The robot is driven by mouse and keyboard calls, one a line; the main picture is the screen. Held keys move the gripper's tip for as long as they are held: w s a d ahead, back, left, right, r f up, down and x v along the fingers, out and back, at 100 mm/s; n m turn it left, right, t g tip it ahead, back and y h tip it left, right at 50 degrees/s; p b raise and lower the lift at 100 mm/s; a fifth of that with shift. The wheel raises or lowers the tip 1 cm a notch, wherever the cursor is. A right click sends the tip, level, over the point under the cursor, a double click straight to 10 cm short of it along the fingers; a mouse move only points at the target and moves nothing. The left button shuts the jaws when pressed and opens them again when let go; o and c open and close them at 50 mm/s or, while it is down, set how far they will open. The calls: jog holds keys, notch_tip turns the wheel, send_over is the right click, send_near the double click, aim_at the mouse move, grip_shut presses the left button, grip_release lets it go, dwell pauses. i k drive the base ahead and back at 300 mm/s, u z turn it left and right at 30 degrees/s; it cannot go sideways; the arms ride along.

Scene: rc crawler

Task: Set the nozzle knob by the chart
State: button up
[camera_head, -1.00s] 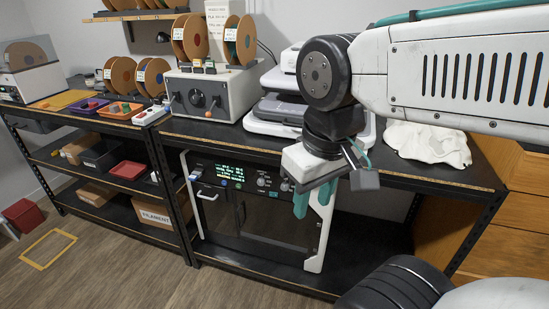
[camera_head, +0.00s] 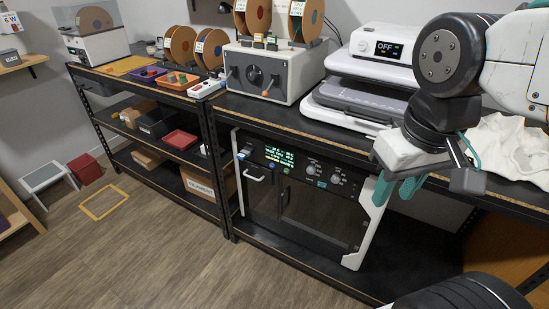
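Below the bench, a black-fronted machine (camera_head: 313,207) has a lit display (camera_head: 280,156) and two small grey knobs (camera_head: 312,168), (camera_head: 336,178). I cannot tell which knob is the nozzle knob.
A white press (camera_head: 391,49) reading OFF and a white cloth (camera_head: 508,146) are on the bench. Spools and trays fill the left shelf unit (camera_head: 146,82). A step stool (camera_head: 48,176) and a red bin (camera_head: 85,170) stand on the floor.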

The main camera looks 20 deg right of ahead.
aim_at(311, 169)
jog(key=u, duration=0.05)
jog(key=k, duration=0.5)
jog(key=u, duration=1.8)
jog(key=i, duration=0.95)
jog(key=z, duration=2.35)
